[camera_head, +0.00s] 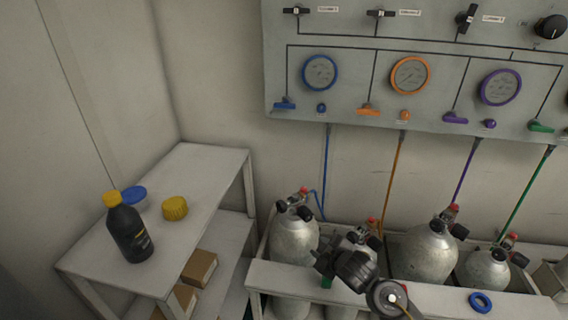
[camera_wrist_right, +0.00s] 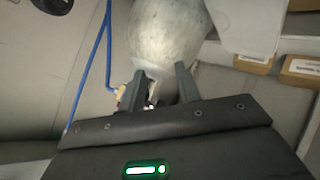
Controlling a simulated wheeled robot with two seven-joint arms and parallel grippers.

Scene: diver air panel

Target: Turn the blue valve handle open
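The blue valve handle (camera_head: 285,105) is on the grey wall panel (camera_head: 345,75), below and left of the blue-rimmed gauge (camera_head: 320,72). It lies roughly level. A small blue knob (camera_head: 321,107) is to its right. My right gripper (camera_head: 322,262) is low in front of the gas cylinders, well below the handle and apart from it. In the right wrist view its two fingers (camera_wrist_right: 162,85) stand apart with a cylinder (camera_wrist_right: 165,35) behind them; I see nothing gripped. The handle does not show in the wrist view. My left gripper is not in view.
Several silver cylinders (camera_head: 294,238) stand behind a white rail (camera_head: 350,302) under the panel. A blue hose (camera_head: 325,160) hangs from the panel, also visible in the wrist view (camera_wrist_right: 92,70). A white shelf (camera_head: 205,165) at left holds a dark bottle (camera_head: 128,232).

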